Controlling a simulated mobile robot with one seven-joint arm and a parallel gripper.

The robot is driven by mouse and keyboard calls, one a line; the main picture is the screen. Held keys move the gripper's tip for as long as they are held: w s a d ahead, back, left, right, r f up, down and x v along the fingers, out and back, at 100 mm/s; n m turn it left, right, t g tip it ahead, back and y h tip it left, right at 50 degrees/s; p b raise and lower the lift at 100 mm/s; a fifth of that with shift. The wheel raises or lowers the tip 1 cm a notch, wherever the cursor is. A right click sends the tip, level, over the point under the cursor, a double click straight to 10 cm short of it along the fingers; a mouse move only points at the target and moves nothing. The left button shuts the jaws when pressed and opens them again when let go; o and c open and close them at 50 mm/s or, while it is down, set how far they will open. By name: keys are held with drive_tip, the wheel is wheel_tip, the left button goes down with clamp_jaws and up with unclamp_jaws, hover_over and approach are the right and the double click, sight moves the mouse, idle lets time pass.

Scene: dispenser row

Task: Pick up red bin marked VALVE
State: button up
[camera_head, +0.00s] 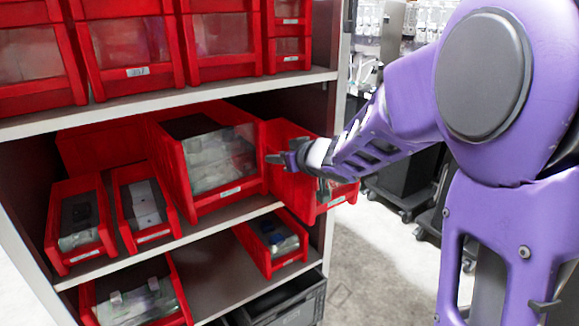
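Several red bins stand on the shelves, each with a small white front label too small to read, so I cannot tell which is marked VALVE. My gripper (280,159) is at the right end of the middle shelf, in front of a red bin (285,189) whose front juts past the shelf edge. My gripper and wrist hide part of this bin. I cannot tell whether the fingers touch it. A large red bin (179,172) with pale contents stands just left of it. Two small red bins, one at far left (50,232) and one beside it (122,206), also stand there.
The upper shelf (180,98) above my gripper holds a row of red bins. The lower shelf (215,272) has a red bin at each side and bare board between. A grey crate (300,300) sits below. Open floor (375,265) lies to the right.

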drive_tip(key=shift+w+a+f, duration=0.1)
drive_tip(key=shift+a+f, duration=0.05)
clamp_jaws()
drive_tip(key=shift+w+r, duration=0.1)
drive_tip(key=shift+r, duration=0.15)
idle(1.2)
